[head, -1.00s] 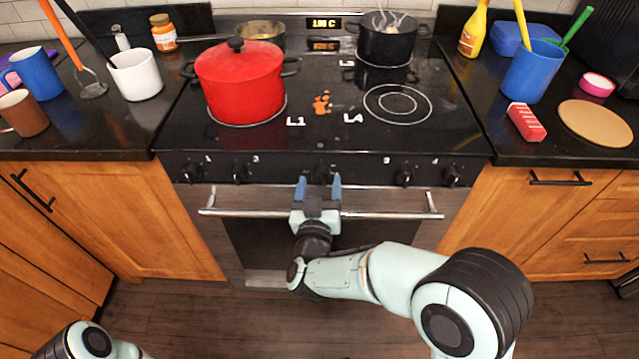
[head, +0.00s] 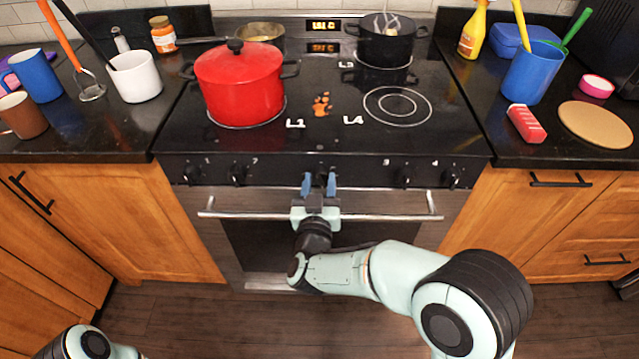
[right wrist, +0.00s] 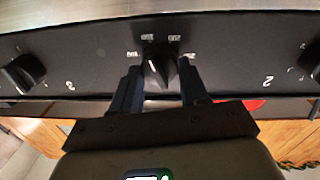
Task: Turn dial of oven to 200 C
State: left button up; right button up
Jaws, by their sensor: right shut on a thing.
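The oven (head: 270,235) has a black front panel with a row of black dials. The middle oven dial (right wrist: 160,69) sits between the two blue-grey fingers of my right gripper (head: 319,184). The gripper is shut on this dial, and its wrist lies in front of the oven handle. In the right wrist view the dial's white pointer tilts slightly, among small printed marks. The oven display (head: 323,25) is lit orange, but its digits are too blurred to read surely. My left gripper is out of view; only part of that arm shows at the lower left.
The horizontal oven handle (head: 385,216) runs just below the panel. Other dials (head: 238,174) flank the middle one. A red pot (head: 238,85) and a black pot (head: 386,40) stand on the stovetop. The counters at both sides hold cups and utensils.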

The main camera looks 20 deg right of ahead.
jog(key=m, duration=0.3)
jog(key=m+b, duration=0.1)
jog(key=m, duration=0.2)
jog(key=shift+d+m+b, duration=0.1)
jog(key=shift+m+b, duration=0.2)
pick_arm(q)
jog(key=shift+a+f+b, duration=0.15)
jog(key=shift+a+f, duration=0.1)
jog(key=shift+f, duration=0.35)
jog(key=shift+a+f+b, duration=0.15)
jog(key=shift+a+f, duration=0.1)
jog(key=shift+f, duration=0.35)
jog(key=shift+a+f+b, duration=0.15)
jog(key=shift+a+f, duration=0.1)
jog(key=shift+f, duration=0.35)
pick_arm(e)
jog(key=shift+m+g+y, duration=0.3)
jog(key=shift+m, duration=0.9)
jog(key=o, duration=1.1)
jog(key=shift+s, duration=0.1)
jog(key=shift+c, duration=0.2)
